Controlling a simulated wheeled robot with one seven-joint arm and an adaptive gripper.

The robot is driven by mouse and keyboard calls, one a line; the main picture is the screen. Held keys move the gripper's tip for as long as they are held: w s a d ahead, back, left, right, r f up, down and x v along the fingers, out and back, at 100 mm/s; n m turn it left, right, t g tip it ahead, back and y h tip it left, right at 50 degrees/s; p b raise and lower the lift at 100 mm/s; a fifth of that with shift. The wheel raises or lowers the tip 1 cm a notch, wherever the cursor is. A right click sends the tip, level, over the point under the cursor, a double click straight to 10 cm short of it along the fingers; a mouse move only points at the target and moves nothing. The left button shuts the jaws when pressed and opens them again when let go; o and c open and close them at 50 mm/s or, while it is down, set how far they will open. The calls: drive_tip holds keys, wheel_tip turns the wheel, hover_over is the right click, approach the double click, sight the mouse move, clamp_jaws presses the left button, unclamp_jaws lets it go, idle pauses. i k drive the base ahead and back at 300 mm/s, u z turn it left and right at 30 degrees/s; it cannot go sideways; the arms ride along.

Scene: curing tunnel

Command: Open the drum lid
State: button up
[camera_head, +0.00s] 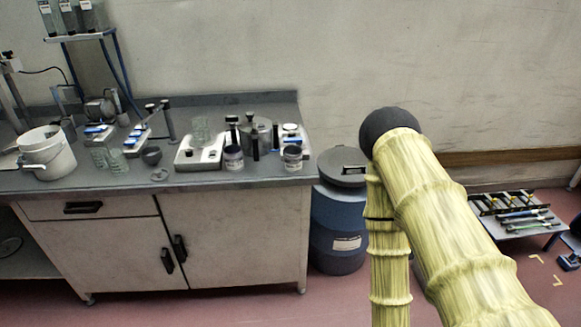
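A blue drum (338,213) with a white label stands on the floor just right of the lab bench. Its dark grey lid (343,163) lies flat on top and looks closed, with a handle on its upper face. My arm, in a yellow ribbed sleeve with a dark rounded joint, rises in front of the drum's right side and hides part of it. My gripper is not visible; the arm's lower part runs down out of the picture.
The grey bench top (120,185) holds a white bucket (47,152), balances, jars and beakers. Its cabinet (215,240) stands close to the drum's left. A low rack of tools (512,212) is at the right. Red floor shows in front of the cabinet and drum.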

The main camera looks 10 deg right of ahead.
sight(349, 159)
drive_tip(key=u, duration=0.05)
drive_tip(key=k, duration=0.45)
drive_tip(key=z, duration=0.55)
drive_tip(key=i, duration=1.3)
drive_tip(key=u, duration=0.95)
